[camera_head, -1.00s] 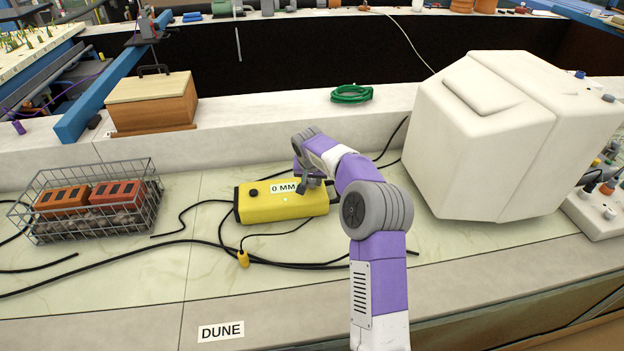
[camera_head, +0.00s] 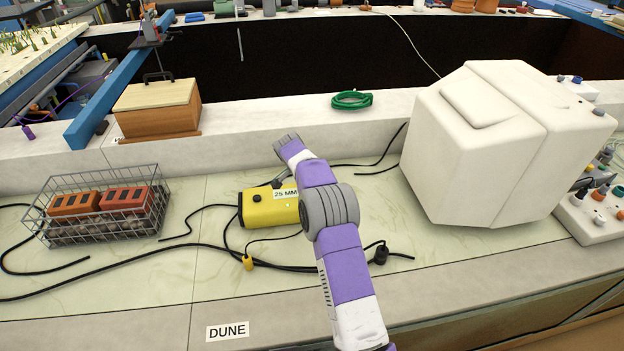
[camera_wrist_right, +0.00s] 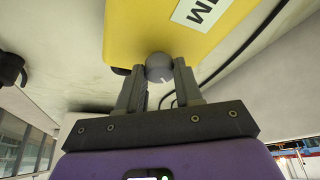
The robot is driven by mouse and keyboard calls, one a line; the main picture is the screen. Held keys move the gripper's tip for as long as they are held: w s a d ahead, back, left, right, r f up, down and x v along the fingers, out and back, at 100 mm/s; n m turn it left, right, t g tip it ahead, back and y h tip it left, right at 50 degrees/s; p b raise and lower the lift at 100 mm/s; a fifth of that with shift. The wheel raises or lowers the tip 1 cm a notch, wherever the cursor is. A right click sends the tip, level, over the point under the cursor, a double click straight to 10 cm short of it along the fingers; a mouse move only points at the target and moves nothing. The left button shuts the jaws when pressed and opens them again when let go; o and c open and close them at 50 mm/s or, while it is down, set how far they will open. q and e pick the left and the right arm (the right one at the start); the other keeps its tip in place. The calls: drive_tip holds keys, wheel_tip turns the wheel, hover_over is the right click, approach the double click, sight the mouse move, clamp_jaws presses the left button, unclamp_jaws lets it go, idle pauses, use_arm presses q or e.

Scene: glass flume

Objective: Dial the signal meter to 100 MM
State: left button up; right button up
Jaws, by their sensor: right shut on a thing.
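The signal meter (camera_head: 262,214) is a yellow box lying on the pale bench top, with a white display label (camera_head: 284,195) reading 25 MM and a small black knob on its left part. My right arm reaches over it from the front and covers its right end. My right gripper (camera_head: 276,184) is at the meter's back edge. In the right wrist view the gripper (camera_wrist_right: 160,80) is shut on a round grey knob (camera_wrist_right: 160,66) at the edge of the yellow meter (camera_wrist_right: 150,30). My left gripper is not in view.
A wire basket (camera_head: 100,222) with orange bricks stands at the left. A large white casing (camera_head: 470,150) stands at the right. Black cables (camera_head: 150,250) run over the bench around the meter. A wooden box (camera_head: 158,108) and green coil (camera_head: 352,99) sit on the ledge behind.

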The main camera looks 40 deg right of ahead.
drive_tip(key=m+p, duration=0.1)
drive_tip(key=p, duration=0.1)
drive_tip(key=m+g+p, duration=0.1)
drive_tip(key=m+p, duration=0.1)
drive_tip(key=shift+w+r+g, duration=0.15)
drive_tip(key=shift+r+g, duration=0.1)
drive_tip(key=shift+g, duration=0.05)
drive_tip(key=shift+w+f+m+g+y+p, duration=0.1)
drive_tip(key=shift+m+g+y+p, duration=0.05)
drive_tip(key=shift+m+p, duration=0.55)
drive_tip(key=shift+f+m+g+y+p, duration=0.1)
drive_tip(key=shift+m+g+y+p, duration=0.05)
drive_tip(key=shift+m+p, duration=0.55)
drive_tip(key=o, duration=1)
drive_tip(key=shift+o, duration=0.2)
drive_tip(key=p+v, duration=0.3)
drive_tip(key=v, duration=0.4)
drive_tip(key=shift+r, duration=0.2)
drive_tip(key=shift+a, duration=0.1)
